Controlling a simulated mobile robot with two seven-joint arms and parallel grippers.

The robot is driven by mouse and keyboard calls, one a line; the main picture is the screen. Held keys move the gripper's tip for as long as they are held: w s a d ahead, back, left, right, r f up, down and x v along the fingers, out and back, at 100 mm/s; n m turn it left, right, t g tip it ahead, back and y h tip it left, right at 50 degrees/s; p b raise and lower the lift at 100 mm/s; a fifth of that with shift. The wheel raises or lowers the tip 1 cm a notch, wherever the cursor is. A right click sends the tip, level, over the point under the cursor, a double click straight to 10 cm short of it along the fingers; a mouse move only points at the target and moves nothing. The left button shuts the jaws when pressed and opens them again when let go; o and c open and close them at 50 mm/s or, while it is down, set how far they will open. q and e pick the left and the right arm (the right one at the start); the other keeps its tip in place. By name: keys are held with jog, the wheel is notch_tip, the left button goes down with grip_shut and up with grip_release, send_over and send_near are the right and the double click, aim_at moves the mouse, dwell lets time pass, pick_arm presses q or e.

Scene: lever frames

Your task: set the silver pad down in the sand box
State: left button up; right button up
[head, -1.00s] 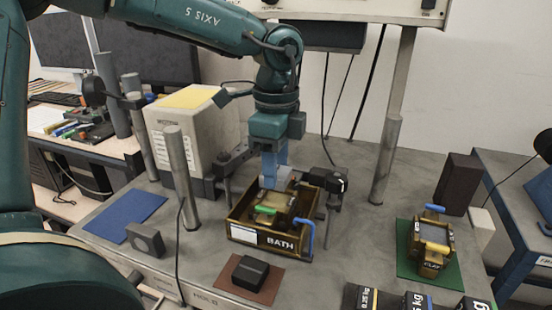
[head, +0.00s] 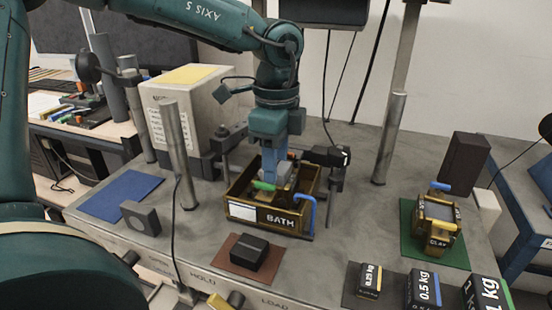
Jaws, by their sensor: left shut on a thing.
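My left gripper (head: 272,170) points straight down inside the brown open-topped box (head: 243,212) labelled BATH. It is shut on a small grey-silver piece, which I take for the silver pad (head: 285,174). The pad is low, within the box walls. The fingers and front wall partly hide it, and I cannot tell whether it touches the bottom. A green bar (head: 263,186) shows in front of the fingers, and a blue hooked handle (head: 312,205) is at the box's right. My right gripper is not in view.
A dark block (head: 248,251) lies on a brown mat in front. A brass CLAY holder (head: 437,224) stands on a green mat at right. Black weights (head: 424,289) stand at the front right. A metal post (head: 177,155) and a blue mat (head: 120,195) are left of the box.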

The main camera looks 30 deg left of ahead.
pick_arm(q)
jog(key=o, duration=1.3)
jog(key=shift+o, duration=0.2)
notch_tip(320, 180, up, 13)
jog(key=shift+r+p, duration=0.15)
jog(key=shift+p, duration=0.25)
